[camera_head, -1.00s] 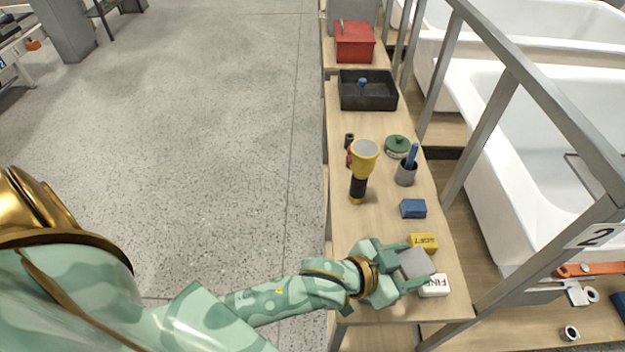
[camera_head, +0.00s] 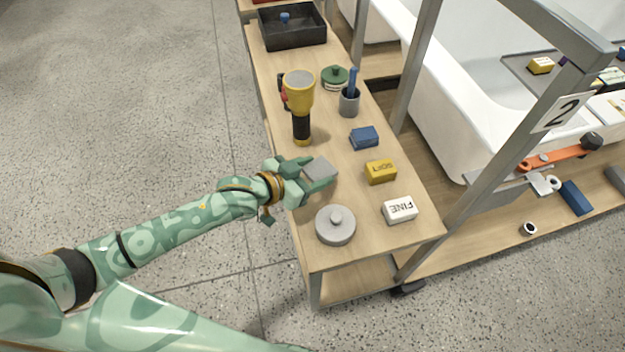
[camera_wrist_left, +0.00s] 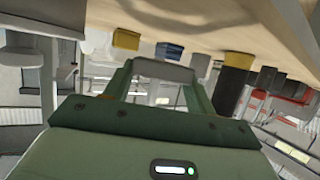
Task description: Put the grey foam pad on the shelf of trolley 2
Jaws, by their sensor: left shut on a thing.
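The grey foam pad (camera_head: 320,168) is between the fingers of my left gripper (camera_head: 317,174), which is shut on it. In the head view they are over the near part of the wooden side shelf (camera_head: 355,240), left of the yellow SOFT block (camera_head: 381,172). The left wrist view also shows the pad (camera_wrist_left: 163,72) between the fingers, close under the wooden board's edge. A sign "2" (camera_head: 562,112) is on the grey frame post of trolley 2 (camera_head: 480,150). A lower wooden deck (camera_head: 490,232) shows behind that post. My right gripper is out of view.
The side shelf holds a white FINE block (camera_head: 400,209), a grey round knobbed lid (camera_head: 335,225), a blue block (camera_head: 364,138), a yellow torch (camera_head: 300,105), a cup (camera_head: 349,102), a green-lidded pot (camera_head: 335,78) and a black tray (camera_head: 292,26). An orange tool (camera_head: 560,157) lies on the deck.

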